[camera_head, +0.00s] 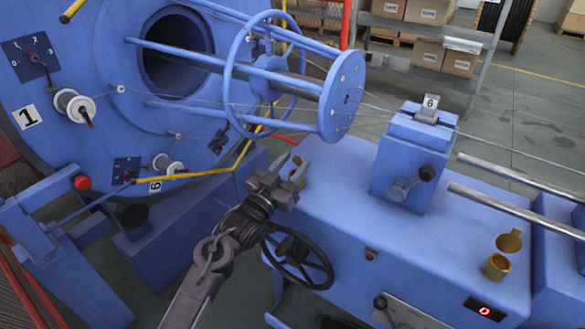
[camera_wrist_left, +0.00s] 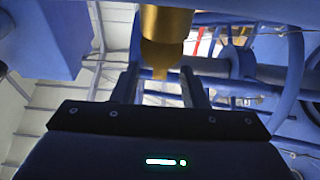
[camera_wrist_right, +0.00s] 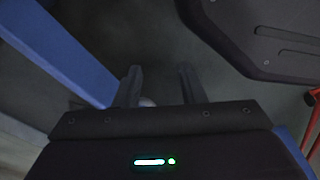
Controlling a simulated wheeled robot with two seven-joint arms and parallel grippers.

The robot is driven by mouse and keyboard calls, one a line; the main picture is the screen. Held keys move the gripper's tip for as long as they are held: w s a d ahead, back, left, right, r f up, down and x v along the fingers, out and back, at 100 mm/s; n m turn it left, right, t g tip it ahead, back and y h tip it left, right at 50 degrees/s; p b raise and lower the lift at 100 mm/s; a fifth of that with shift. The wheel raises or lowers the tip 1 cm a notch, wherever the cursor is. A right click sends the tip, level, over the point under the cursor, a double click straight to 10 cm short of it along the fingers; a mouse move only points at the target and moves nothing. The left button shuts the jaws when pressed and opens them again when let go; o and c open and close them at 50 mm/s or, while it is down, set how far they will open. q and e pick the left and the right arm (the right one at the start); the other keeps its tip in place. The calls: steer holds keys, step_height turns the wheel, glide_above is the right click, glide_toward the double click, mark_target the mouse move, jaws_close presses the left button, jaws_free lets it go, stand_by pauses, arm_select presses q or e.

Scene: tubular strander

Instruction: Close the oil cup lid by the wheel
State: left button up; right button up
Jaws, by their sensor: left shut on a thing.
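The dark hand wheel (camera_head: 298,255) is on the front of the blue machine housing. Near it, at the housing's left top corner, a brass oil cup (camera_head: 302,170) is largely hidden by my left gripper (camera_head: 290,180). In the left wrist view the brass cup (camera_wrist_left: 166,22) is at the top, and a narrower brass part, seemingly its lid (camera_wrist_left: 160,60), sits between the fingers of my left gripper (camera_wrist_left: 163,88). The gripper is shut on it; the lid's angle cannot be told. My right gripper (camera_wrist_right: 160,88) is empty, its fingers apart, and shows only in its wrist view.
A second brass oil cup (camera_head: 496,266) with its lid (camera_head: 509,241) raised is at the right of the housing. A blue block with a lever (camera_head: 412,160) stands mid-housing. The wired strander disc (camera_head: 342,95) and a yellow bar (camera_head: 215,172) are close behind my left gripper.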

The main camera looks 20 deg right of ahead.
stand_by(0.3)
arm_select(q)
steer(key=o, duration=1)
steer(key=shift+v, duration=3.95)
steer(key=shift+f, duration=0.1)
